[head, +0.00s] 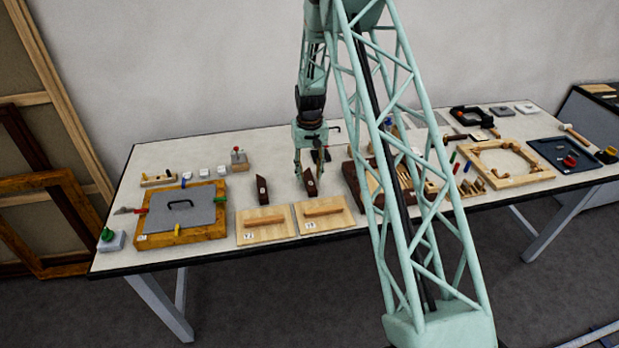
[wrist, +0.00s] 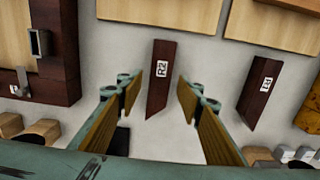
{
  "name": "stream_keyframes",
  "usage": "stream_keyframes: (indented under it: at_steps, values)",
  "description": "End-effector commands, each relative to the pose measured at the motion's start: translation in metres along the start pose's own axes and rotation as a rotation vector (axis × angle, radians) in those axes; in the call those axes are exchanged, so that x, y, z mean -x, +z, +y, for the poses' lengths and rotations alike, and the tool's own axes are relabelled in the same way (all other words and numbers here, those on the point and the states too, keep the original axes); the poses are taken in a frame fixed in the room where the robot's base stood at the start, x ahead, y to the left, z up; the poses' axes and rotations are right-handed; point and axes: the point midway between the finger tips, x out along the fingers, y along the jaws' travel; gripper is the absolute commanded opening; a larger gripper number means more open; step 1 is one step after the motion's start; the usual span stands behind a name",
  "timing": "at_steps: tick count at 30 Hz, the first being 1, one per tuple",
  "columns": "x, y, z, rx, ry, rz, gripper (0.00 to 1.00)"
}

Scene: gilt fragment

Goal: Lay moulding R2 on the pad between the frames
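Moulding R2 (wrist: 160,60) is a dark brown bar with a white "R2" label, lying on the table in the wrist view. In the head view the bar below my gripper (head: 310,183) matches it. My gripper (wrist: 160,92) is open, with one finger on each side of R2 in the wrist picture and gaps on both sides. I cannot tell how far above R2 the fingertips are. A second dark labelled moulding (wrist: 258,95) lies to the right; it also shows in the head view (head: 262,191). I cannot make out which surface is the pad; my arm hides part of the table.
Two pale boards with wooden bars (head: 265,226) (head: 322,215) lie at the front edge. A clamped frame with a grey plate (head: 182,212) is at left. A pale wooden frame (head: 503,180) and a dark mat (head: 551,151) are at right.

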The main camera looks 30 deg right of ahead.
Motion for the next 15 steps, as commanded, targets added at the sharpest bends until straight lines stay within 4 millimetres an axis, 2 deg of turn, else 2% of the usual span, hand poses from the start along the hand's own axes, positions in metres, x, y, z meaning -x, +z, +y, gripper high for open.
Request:
stream_keyframes:
  at_steps: [15]
  values:
    - [0.059, -0.001, 0.0, 0.0, 0.0, 0.003, 0.34]
